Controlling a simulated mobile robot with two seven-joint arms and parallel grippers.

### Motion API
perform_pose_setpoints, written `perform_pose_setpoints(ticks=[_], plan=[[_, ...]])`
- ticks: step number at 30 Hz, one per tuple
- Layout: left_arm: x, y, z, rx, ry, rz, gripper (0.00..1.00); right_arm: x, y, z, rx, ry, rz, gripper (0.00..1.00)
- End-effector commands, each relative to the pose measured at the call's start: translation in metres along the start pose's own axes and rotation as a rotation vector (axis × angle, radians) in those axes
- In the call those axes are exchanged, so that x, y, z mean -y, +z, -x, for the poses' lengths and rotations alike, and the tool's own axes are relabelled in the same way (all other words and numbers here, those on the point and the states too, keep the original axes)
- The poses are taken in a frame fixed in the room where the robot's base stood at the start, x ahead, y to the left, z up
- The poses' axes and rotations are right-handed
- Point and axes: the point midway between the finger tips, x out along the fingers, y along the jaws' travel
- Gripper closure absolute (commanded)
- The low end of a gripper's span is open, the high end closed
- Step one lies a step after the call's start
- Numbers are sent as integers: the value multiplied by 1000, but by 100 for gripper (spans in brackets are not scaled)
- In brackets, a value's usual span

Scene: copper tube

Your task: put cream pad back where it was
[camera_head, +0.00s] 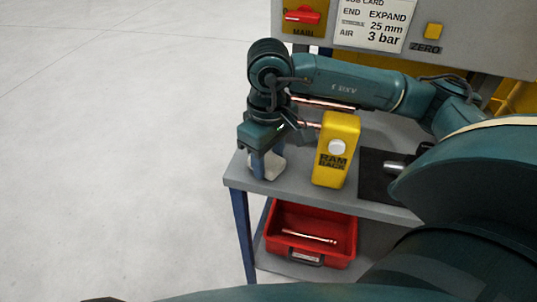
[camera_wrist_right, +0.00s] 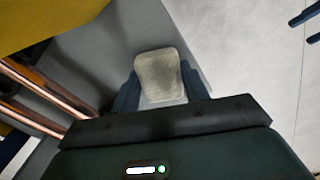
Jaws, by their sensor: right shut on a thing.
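The cream pad (camera_wrist_right: 160,76) sits between the two fingers of my right gripper (camera_wrist_right: 160,90) in the right wrist view, and the gripper is shut on it. In the head view my right gripper (camera_head: 263,168) points down at the left end of the grey bench (camera_head: 300,183). A pale part of the pad (camera_head: 274,168) shows beside the fingers there. The pad is at or just above the bench top; I cannot tell whether it touches.
A yellow block marked RAM BACK (camera_head: 335,165) with a white knob stands just right of the gripper. Copper tubes (camera_wrist_right: 45,90) run close by. A red bin (camera_head: 300,243) holding a copper piece (camera_head: 310,236) sits on the lower shelf. Open floor (camera_head: 110,150) lies left.

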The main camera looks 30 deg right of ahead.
Motion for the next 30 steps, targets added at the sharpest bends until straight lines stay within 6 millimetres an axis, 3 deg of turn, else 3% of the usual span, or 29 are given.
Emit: perform_pose_setpoints(ticks=[5, 6, 14, 25, 30], plan=[[0, 5, -3, 1, 2, 4, 20, 0, 0, -4, 0, 0, -1, 77], [0, 6, -3, 0, 3, 8, 20, 0, 0, -4, 0, 0, -1, 55], [0, 4, -2, 0, 3, 8, 20, 0, 0, -2, 0, 0, -1, 34], [0, -2, 1, -1, -1, -2, 20, 0, -1, 5, -2, 0, -1, 34], [0, 2, -1, -2, 1, 1, 20, 0, -2, 36, -6, 0, 0, 34]])
